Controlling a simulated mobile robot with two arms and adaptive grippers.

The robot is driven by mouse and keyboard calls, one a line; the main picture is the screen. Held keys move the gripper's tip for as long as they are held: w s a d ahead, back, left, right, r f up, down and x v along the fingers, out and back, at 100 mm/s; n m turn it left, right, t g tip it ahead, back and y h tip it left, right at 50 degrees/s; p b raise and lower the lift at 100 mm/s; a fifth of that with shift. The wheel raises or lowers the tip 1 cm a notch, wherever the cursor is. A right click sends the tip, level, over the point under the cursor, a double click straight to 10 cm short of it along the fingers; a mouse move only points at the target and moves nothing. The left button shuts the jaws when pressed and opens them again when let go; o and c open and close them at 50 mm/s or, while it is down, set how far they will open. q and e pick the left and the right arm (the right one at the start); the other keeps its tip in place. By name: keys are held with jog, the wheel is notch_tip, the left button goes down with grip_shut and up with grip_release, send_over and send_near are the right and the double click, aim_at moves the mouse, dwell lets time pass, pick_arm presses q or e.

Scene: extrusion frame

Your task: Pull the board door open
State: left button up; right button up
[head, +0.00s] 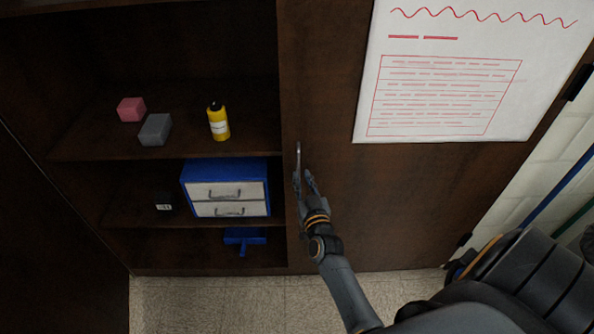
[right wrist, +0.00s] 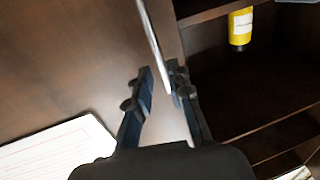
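The board door (head: 340,220) is a dark brown wooden panel with a white printed sheet (head: 445,70) on it. It covers the right part of the cabinet and looks closed. Its slim metal handle (head: 298,155) stands upright near the door's left edge. My right gripper (head: 303,178) is at the handle's lower end. In the right wrist view, my right gripper (right wrist: 160,88) has its fingers apart, with the handle (right wrist: 153,40) reaching down between them, closer to the right finger. A firm hold does not show. My left gripper is out of view.
Open shelves left of the door hold a pink block (head: 131,109), a grey block (head: 155,129), a yellow bottle (head: 218,121), a blue drawer box (head: 226,187) and a blue item (head: 244,240). Bare floor (head: 220,305) lies in front. A tiled wall (head: 530,180) is at right.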

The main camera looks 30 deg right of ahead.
aim_at(299, 168)
jog(key=b+x, duration=0.1)
jog(key=x, duration=0.3)
jog(key=shift+w+d+b, duration=0.1)
jog(key=shift+w+b, duration=0.05)
jog(key=shift+b, duration=0.15)
jog(key=shift+w+d, duration=0.2)
jog(key=shift+w, duration=0.35)
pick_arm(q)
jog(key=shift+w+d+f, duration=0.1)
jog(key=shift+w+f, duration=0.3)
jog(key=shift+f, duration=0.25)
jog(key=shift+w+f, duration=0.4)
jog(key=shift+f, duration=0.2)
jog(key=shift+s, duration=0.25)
pick_arm(e)
grip_shut()
